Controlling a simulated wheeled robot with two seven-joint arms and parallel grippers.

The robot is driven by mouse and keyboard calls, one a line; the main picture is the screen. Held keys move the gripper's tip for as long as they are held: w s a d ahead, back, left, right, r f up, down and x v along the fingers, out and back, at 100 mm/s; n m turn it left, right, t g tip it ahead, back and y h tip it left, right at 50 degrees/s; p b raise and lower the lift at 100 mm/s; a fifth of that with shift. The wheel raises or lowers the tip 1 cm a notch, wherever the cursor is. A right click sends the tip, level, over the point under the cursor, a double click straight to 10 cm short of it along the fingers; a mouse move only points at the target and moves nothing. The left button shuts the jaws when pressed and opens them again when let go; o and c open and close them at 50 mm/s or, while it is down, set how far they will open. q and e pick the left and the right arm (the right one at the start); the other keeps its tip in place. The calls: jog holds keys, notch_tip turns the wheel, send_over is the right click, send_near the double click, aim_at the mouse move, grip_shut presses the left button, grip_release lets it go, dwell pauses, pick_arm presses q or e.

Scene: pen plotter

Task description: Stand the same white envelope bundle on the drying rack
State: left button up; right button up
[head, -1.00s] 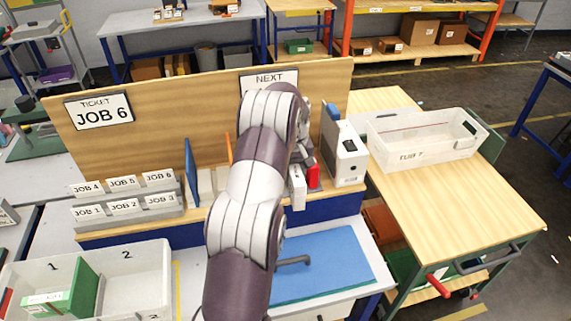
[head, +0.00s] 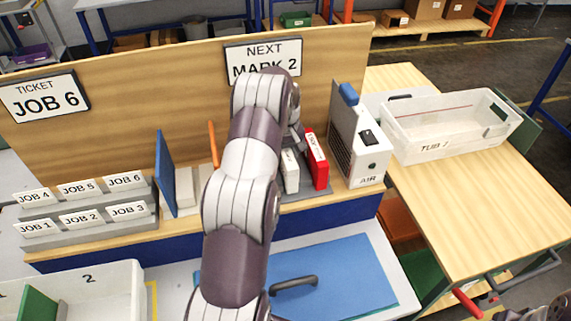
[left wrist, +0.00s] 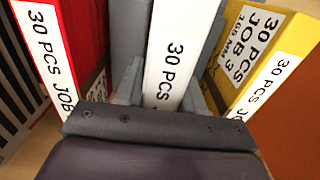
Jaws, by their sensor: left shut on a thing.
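The white envelope bundle, labelled "30 PCS", stands upright in my left gripper, seen in the left wrist view (left wrist: 165,60) and, beside my arm, in the head view (head: 290,172). My left gripper (left wrist: 162,92) is shut on it, with grey fingers on both sides. In the head view my own arm hides most of that gripper. The grey drying rack (head: 308,192) lies under the white bundle and a red bundle (head: 318,160). Whether the white bundle's lower edge rests on the rack is hidden.
The red bundle is close on the left in the wrist view (left wrist: 85,40), and a yellow bundle (left wrist: 262,60) close on the right. A white AIR unit (head: 362,150) stands right of the rack. A blue mat (head: 350,270) lies in front; a tub (head: 450,135) sits on the right table.

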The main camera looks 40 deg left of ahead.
pick_arm(q)
jog(key=shift+w+f, duration=0.1)
jog(key=shift+f, duration=0.35)
jog(key=shift+s+d+r, duration=0.15)
jog(key=shift+s+r, duration=0.05)
jog(key=shift+s, duration=0.05)
jog(key=shift+f, duration=0.15)
jog(key=o, duration=1.2)
jog(key=shift+w+f, duration=0.15)
jog(key=shift+c, duration=0.2)
